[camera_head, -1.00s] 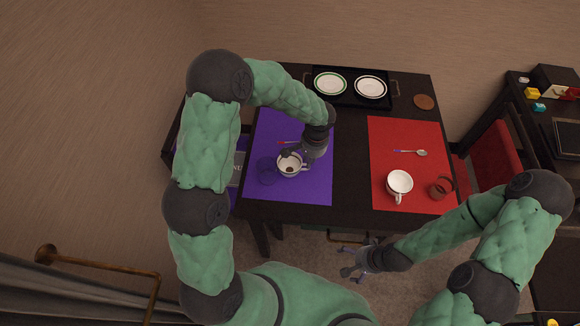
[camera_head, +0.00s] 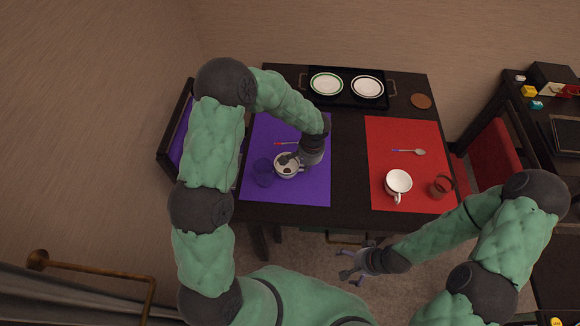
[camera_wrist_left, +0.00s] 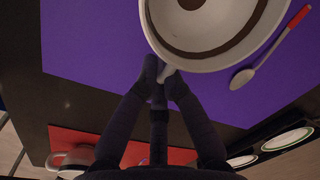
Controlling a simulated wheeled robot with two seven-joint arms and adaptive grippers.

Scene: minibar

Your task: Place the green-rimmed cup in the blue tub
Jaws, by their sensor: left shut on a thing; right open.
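A white cup (camera_head: 281,172) is at the purple mat on the left of the table; no green rim can be made out on it. My left gripper (camera_head: 290,158) is at its right side and partly covers it. In the left wrist view the cup (camera_wrist_left: 207,53) has a dark band inside, and my left gripper (camera_wrist_left: 160,88) is shut on its handle. I cannot tell if the cup touches the mat. A second white cup (camera_head: 398,183) stands on the red mat. My right gripper (camera_head: 352,270) is open and empty in front of the table. I see no blue tub.
A dark blue glass (camera_head: 262,174) stands just left of the held cup. A spoon with a red handle (camera_head: 284,143) lies behind it. A black tray (camera_head: 348,101) with two plates is at the back. A reddish mug (camera_head: 441,187) stands on the red mat (camera_head: 385,135).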

